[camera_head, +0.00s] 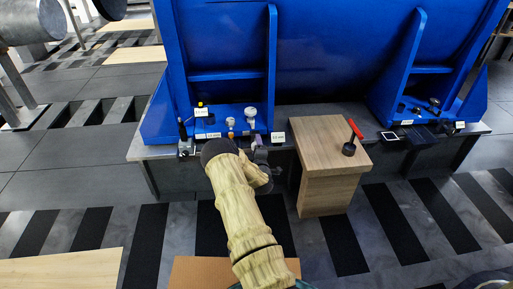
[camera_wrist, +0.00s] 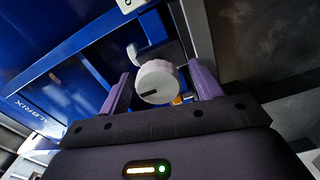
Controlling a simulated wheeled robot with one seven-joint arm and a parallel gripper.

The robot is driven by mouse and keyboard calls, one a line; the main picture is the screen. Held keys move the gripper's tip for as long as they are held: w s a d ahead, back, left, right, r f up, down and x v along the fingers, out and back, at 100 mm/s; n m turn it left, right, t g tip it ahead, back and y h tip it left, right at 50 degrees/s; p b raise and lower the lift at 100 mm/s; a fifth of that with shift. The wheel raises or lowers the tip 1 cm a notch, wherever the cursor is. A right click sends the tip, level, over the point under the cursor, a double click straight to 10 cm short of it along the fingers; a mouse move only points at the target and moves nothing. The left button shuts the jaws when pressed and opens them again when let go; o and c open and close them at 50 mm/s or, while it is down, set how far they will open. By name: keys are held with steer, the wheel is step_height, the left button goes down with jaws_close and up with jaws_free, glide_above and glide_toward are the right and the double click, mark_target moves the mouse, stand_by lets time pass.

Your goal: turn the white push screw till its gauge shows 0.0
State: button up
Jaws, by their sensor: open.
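In the wrist view a round white knob (camera_wrist: 155,84) with a black mark on its face sits between the two purple fingers of my gripper (camera_wrist: 160,72). The fingers are open, with a gap visible on each side of the knob. In the head view my gripper (camera_head: 259,144) is at the front edge of the blue machine's foot, partly hidden by my arm. A white knob (camera_head: 250,112) stands just behind it on the foot.
The blue machine frame (camera_head: 330,50) rises behind, on a grey base. A wooden block (camera_head: 325,135) with a red-handled tool (camera_head: 354,132) stands close at right. Other small fittings and a label (camera_head: 201,112) are at left. The floor has dark slots.

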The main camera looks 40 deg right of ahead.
steer(key=shift+s, duration=0.1)
steer(key=p+v, duration=0.6)
steer(key=v, duration=1.1)
steer(key=shift+a+p, duration=0.25)
steer(key=shift+p, duration=0.1)
stand_by(0.9)
